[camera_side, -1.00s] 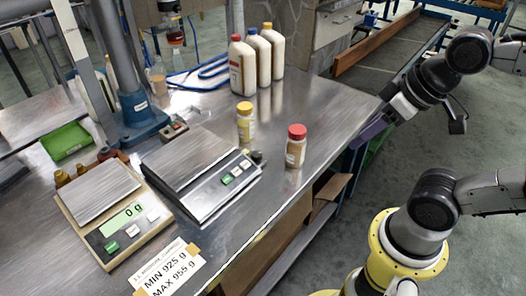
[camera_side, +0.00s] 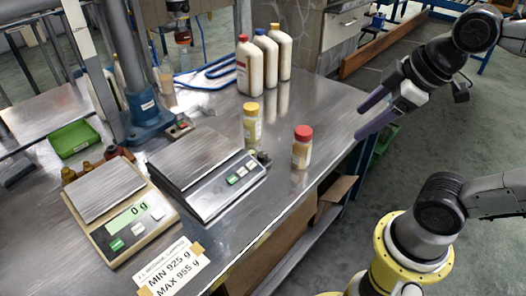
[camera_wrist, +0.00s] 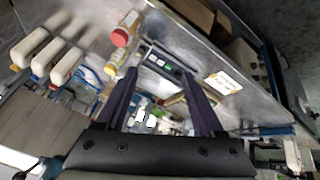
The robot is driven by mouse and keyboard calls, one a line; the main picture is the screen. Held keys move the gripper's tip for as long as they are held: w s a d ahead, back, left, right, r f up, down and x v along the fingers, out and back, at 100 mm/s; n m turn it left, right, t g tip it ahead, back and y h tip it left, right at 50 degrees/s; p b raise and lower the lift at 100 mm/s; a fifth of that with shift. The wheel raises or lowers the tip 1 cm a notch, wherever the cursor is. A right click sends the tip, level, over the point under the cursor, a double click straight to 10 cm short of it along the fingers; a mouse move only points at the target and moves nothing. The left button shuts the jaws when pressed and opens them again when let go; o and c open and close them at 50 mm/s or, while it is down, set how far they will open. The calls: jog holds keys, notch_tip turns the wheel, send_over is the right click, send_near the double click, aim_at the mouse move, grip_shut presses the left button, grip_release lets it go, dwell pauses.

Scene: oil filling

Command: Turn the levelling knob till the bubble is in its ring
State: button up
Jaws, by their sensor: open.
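A small dark knob (camera_side: 263,158), which looks like the levelling knob, sits at the right corner of the grey scale (camera_side: 196,158) on the steel bench. The bubble and its ring are too small to make out. My gripper (camera_side: 364,121) is open and empty off to the right, beyond the red-capped jar and near the bench's right edge, well apart from the knob. In the wrist view my two dark fingers (camera_wrist: 158,74) are spread, with the grey scale's panel (camera_wrist: 163,62) showing between them; I cannot tell the knob there.
A red-capped jar (camera_side: 302,147) and a yellow-capped jar (camera_side: 252,124) stand close to the knob. Several white bottles (camera_side: 266,62) stand behind. A beige scale (camera_side: 133,227) reading 0 g is at the left. The bench's right end is clear.

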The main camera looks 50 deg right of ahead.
jog(key=w+r+n+g, duration=0.1)
jog(key=w+r+n, duration=0.2)
jog(key=w+n, duration=0.4)
jog(key=n+g, duration=0.5)
send_over(263, 154)
notch_tip(263, 154, down, 16)
notch_tip(263, 154, down, 14)
grip_shut()
